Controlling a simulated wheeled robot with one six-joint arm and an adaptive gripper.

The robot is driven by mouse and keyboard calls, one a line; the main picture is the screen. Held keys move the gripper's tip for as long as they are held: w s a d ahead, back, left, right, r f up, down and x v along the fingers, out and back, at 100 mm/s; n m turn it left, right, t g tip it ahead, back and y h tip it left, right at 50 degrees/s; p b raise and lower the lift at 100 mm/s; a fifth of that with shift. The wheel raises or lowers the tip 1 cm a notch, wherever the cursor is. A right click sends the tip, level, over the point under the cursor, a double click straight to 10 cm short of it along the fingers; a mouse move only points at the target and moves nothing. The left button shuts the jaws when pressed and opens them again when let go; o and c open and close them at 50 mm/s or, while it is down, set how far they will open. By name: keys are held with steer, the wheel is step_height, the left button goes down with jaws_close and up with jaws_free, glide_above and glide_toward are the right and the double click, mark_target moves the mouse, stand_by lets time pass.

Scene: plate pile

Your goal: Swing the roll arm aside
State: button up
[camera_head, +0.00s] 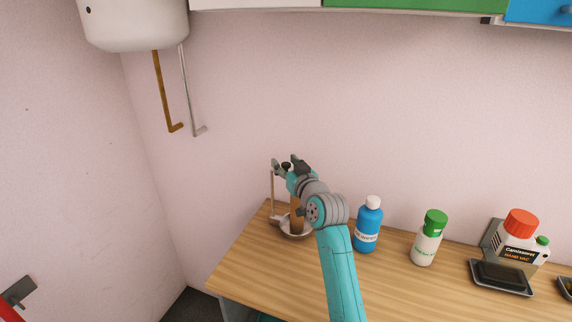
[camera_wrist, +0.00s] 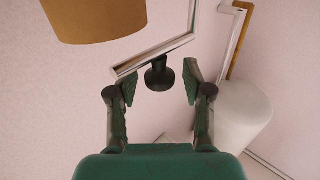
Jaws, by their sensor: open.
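The roll stand is on the wooden counter in the head view, with a round metal base (camera_head: 283,221) and a thin upright rod, the roll arm (camera_head: 272,190), at its left. A brown roll (camera_head: 296,215) stands on it, partly hidden by my arm; it also shows at the top left of the wrist view (camera_wrist: 95,18). In the wrist view the roll arm (camera_wrist: 155,55) is a bent silver rod beside a dark knob (camera_wrist: 159,74). My gripper (camera_head: 286,163) is open at the stand's top. Its fingers (camera_wrist: 157,84) lie either side of the knob, with gaps visible.
A blue bottle (camera_head: 368,228) stands right of my arm, then a green-capped bottle (camera_head: 428,240), a dark tray (camera_head: 502,278) and a red-capped container (camera_head: 520,240). A white tank (camera_head: 135,22) hangs upper left with pipes below. The counter's left front is clear.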

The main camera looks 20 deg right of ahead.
jaws_close()
